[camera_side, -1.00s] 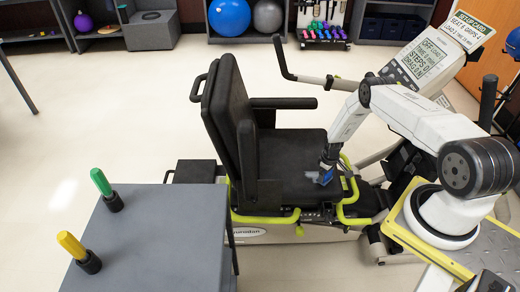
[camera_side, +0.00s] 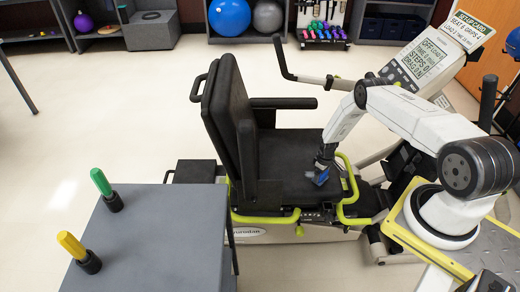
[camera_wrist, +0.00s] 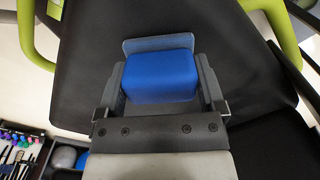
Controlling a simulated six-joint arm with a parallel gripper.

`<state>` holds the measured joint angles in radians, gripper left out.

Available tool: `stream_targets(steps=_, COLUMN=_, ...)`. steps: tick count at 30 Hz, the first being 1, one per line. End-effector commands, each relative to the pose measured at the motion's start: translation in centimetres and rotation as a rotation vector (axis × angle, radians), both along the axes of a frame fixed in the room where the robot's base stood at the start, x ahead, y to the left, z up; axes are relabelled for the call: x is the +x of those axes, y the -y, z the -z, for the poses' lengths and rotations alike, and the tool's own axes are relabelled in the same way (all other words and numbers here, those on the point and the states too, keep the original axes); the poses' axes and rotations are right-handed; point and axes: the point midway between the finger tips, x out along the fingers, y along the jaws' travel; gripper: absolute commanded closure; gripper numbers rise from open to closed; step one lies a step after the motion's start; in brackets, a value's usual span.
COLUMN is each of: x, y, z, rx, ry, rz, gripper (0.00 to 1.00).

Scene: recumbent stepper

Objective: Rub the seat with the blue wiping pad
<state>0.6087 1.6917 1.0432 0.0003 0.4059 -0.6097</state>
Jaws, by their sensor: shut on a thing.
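The seat (camera_side: 290,158) is the black cushion of the stepper's chair, in front of its upright backrest (camera_side: 228,125). In the wrist view the black seat surface (camera_wrist: 85,70) fills much of the picture. My gripper (camera_side: 322,170) is low over the front right part of the seat. It is shut on the blue wiping pad (camera_wrist: 160,75), which sits between the two fingers in the wrist view. In the side view the pad (camera_side: 320,179) is small and partly hidden by my gripper. It is at the seat surface, but I cannot tell whether it touches.
Black armrests (camera_side: 284,103) flank the seat. Yellow-green levers (camera_side: 348,180) stand close by the seat's front right. The console (camera_side: 424,55) is behind my arm. A grey table (camera_side: 160,235) with green and yellow handles stands at the front left.

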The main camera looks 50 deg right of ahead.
Motion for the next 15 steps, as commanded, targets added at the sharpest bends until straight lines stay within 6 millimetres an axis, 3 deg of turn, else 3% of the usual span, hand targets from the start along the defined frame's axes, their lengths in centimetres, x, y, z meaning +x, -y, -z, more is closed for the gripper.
stream_targets(steps=11, x=-2.8, y=2.7, z=0.0, rx=0.001, ry=-0.001, rz=0.003, gripper=0.67)
stream_targets(steps=15, x=-1.0, y=2.6, z=0.1, rx=-0.001, ry=0.0, rz=-0.003, gripper=0.67)
